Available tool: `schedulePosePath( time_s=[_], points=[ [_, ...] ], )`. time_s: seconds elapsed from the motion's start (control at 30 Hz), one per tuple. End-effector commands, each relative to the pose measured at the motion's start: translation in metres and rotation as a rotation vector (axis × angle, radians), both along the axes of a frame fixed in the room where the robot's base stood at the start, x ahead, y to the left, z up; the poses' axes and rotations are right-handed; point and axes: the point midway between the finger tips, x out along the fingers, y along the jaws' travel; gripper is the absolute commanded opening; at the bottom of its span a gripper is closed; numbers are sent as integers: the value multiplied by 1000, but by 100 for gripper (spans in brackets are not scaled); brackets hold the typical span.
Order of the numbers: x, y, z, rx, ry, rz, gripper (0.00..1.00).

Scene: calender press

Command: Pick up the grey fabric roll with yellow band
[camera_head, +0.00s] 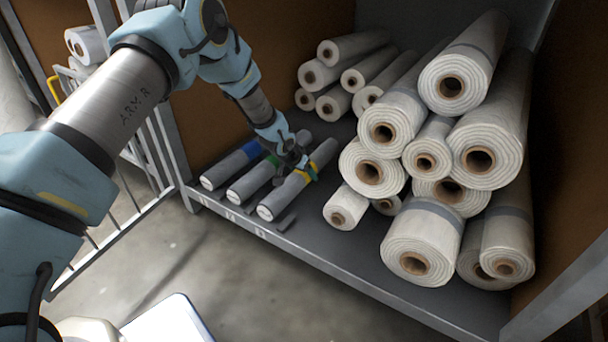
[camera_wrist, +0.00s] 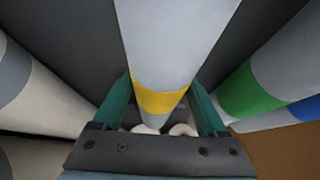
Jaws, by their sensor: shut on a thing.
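The grey fabric roll with yellow band (camera_head: 275,205) lies on the shelf, the rightmost of three grey rolls. It also shows in the wrist view (camera_wrist: 175,45), running up the middle of the picture with its yellow band near my gripper. My gripper (camera_head: 303,172) is at the band, and in the wrist view (camera_wrist: 162,115) its green fingers lie on both sides of the roll, shut on it. The roll appears to be at shelf level; I cannot tell whether it is lifted. The fingertips are partly hidden.
A grey roll with a green band (camera_head: 250,182) lies close to the left, then one with a blue band (camera_head: 225,168). White rolls (camera_head: 370,172) are stacked to the right. The shelf (camera_head: 330,255) is bare at its front edge. A metal rail (camera_head: 150,160) stands left.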

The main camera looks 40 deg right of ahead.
Motion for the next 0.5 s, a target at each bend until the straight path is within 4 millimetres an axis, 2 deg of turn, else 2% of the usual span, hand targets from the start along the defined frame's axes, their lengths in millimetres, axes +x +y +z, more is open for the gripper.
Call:
schedulePosePath(
  time_s=[0.03,0.17,0.5],
  points=[
    [0,0,0,0,0,0,16],
    [0,0,0,0,0,0,1],
    [0,-1,2,-2,-1,0,0]
  ],
)
